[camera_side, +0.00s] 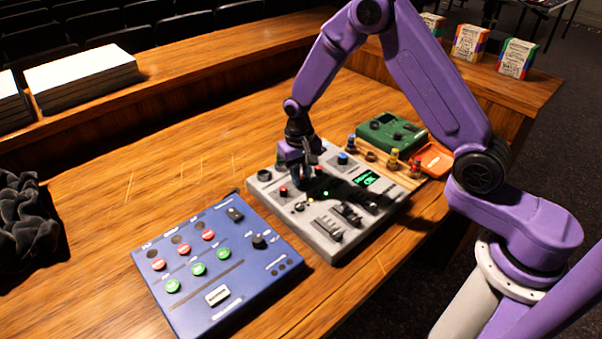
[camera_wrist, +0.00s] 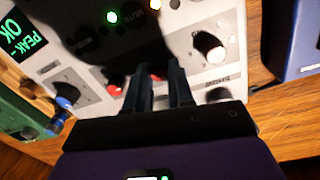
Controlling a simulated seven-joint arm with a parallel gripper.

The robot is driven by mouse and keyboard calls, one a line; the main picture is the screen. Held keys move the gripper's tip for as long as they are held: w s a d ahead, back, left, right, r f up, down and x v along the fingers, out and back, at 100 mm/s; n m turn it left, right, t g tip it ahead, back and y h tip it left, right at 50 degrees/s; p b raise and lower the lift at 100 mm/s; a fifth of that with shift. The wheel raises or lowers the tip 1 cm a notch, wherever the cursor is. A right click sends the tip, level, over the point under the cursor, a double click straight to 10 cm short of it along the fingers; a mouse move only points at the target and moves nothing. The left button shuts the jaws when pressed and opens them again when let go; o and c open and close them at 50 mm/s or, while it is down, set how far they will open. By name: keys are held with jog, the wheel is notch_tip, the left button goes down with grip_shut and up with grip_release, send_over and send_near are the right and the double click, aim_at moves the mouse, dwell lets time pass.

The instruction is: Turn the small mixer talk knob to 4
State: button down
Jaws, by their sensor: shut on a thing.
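The small mixer (camera_side: 318,232) is a light grey panel in the middle of the desk, with knobs, sliders, lights and a green-lit screen. It also fills the upper part of the wrist view (camera_wrist: 215,72). My gripper (camera_side: 299,178) points down at the mixer's far part. In the wrist view my gripper's two dark fingers (camera_wrist: 160,72) are close together at the panel, shut on a small knob that they mostly hide. A bit of red shows near the fingertips. I cannot read the talk label or the knob's setting.
A blue panel (camera_side: 199,296) with red and green buttons lies left of the mixer. A green box (camera_side: 391,131), an orange-red tray (camera_side: 434,158) and small coloured knobs stand close on the right. A black knob with a pale top (camera_wrist: 209,46) is beside my fingers.

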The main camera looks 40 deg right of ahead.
jog(key=shift+m, duration=0.6)
jog(key=c, duration=1)
grip_release()
jog(key=r, duration=1.7)
jog(key=shift+w+a+r, duration=0.15)
jog(key=shift+a+r, duration=0.05)
jog(key=shift+a, duration=0.15)
jog(key=s+a+r+n, duration=0.25)
jog(key=s+n, duration=0.55)
jog(key=s, duration=0.7)
jog(key=s+d+n, duration=0.2)
jog(key=s, duration=0.4)
jog(key=s+d+f+n, duration=0.1)
jog(key=s+d+n, duration=0.1)
jog(key=s, duration=0.4)
jog(key=s+d+f+n, duration=0.1)
jog(key=s+d+n, duration=0.1)
jog(key=s+n, duration=0.2)
jog(key=shift+s+f+y, duration=0.15)
jog(key=shift+s+y, duration=0.25)
jog(key=shift+s, duration=0.9)
